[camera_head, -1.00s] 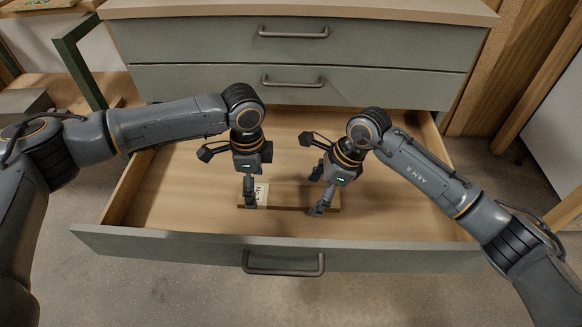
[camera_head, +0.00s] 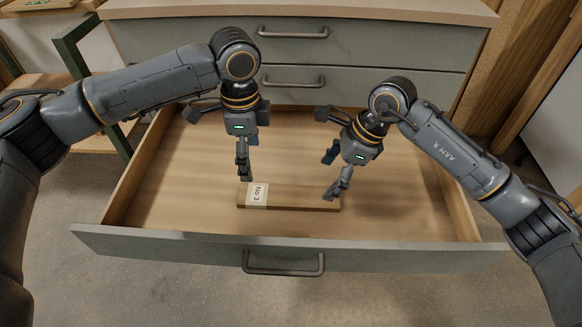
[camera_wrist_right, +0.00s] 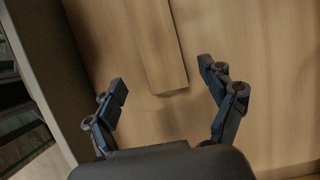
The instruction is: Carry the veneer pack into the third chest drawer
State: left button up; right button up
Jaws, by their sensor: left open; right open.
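The veneer pack (camera_head: 295,197) is a flat wooden bar with a white "No 3" label near its left end. It lies on the floor of the open third drawer (camera_head: 180,188), close behind the drawer front. My left gripper (camera_head: 244,176) is open and empty, just above the pack's left end. My right gripper (camera_head: 334,178) is open and empty, above the pack's right end. In the right wrist view the end of the pack (camera_wrist_right: 160,60) lies ahead of the open fingers (camera_wrist_right: 162,90), apart from them.
The chest's two upper drawers (camera_head: 365,50) are closed behind my arms. The open drawer's front with its handle (camera_head: 284,268) faces me. A green frame (camera_head: 80,65) stands at the left. The drawer floor around the pack is clear.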

jog(key=v, duration=0.5)
jog(key=shift+r, duration=0.1)
dwell(0.3)
